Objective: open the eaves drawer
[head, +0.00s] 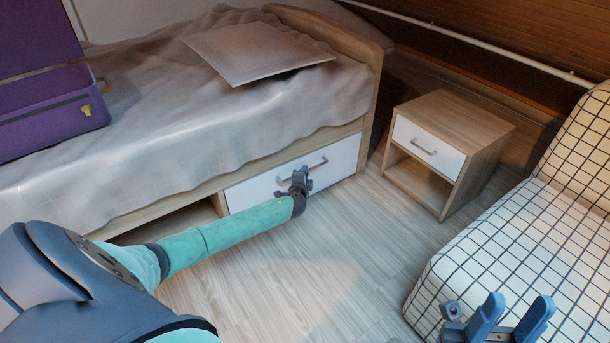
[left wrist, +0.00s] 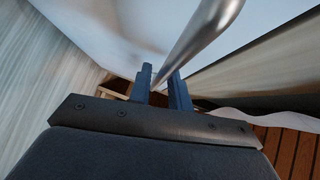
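The drawer (head: 255,189) is a white-fronted drawer under the bed, with a metal bar handle (head: 316,163). Its front looks flush or nearly flush with the bed frame. My left gripper (head: 300,176) is at the handle in the head view. In the left wrist view, the handle (left wrist: 205,35) runs down between the two fingers (left wrist: 161,88), which sit close on either side of it; the gripper looks shut on it. The contact itself is partly hidden. My right gripper (head: 511,318) is open and empty, at the lower right near the checked seat.
The bed (head: 150,140) carries a purple case (head: 50,120) and a flat pillow (head: 255,50). An open compartment (head: 165,222) lies left of the drawer. A nightstand (head: 455,130) and a checked armchair (head: 510,240) stand to the right. The floor (head: 330,250) before the drawer is clear.

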